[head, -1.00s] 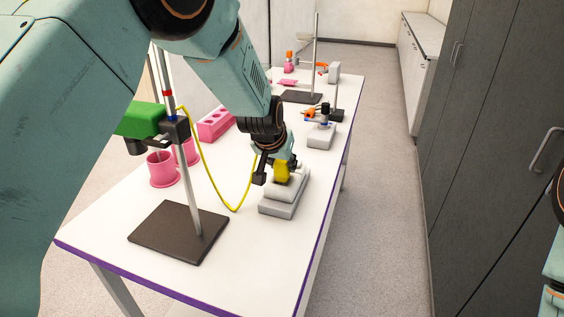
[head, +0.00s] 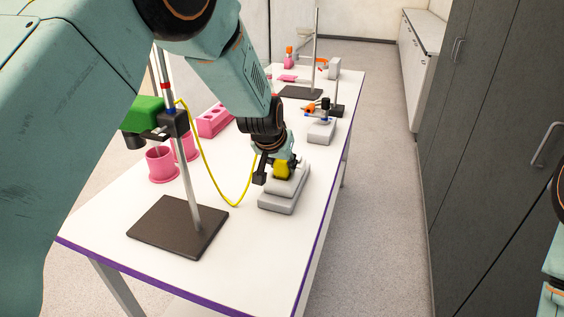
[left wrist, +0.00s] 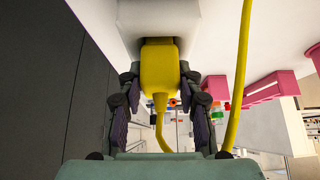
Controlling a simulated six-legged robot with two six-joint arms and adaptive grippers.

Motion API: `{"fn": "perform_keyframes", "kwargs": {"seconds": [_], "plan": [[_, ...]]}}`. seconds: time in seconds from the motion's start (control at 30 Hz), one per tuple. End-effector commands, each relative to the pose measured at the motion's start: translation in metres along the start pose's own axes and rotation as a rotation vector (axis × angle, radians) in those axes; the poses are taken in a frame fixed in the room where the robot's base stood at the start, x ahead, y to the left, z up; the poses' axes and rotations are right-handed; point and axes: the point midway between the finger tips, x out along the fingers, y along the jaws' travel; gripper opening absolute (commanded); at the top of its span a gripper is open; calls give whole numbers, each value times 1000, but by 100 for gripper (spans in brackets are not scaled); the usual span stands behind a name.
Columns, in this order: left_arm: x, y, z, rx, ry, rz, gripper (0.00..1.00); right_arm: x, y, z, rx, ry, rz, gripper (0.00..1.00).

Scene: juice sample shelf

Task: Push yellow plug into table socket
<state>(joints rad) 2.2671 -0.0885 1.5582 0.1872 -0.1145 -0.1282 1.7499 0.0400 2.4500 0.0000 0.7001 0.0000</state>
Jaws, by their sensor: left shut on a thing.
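The yellow plug (head: 281,169) is between the fingers of my left gripper (head: 275,170), which is shut on it. In the left wrist view the plug (left wrist: 159,68) sits between both fingers, its front end against a pale grey block. That block is the table socket (head: 285,190), a stepped grey box on the white table. Whether the plug's prongs are inside the socket is hidden. A yellow cable (head: 207,168) loops from the plug side across to the stand at left. My right gripper is not seen; only part of my right arm shows at the right edge.
A small grey device (head: 321,131) and another stand (head: 300,92) are farther back. The front right table area is clear.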

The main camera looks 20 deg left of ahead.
Motion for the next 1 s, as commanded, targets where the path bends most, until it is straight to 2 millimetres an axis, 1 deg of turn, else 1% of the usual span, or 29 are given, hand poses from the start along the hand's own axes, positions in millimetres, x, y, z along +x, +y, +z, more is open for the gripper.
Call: {"fn": "perform_keyframes", "kwargs": {"seconds": [0.27, 1.0], "plan": [[-1, 0, 0, 0, 0, 0, 0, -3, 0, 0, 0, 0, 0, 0], [6, 0, 8, 0, -10, 0, 0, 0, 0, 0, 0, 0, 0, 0]]}}
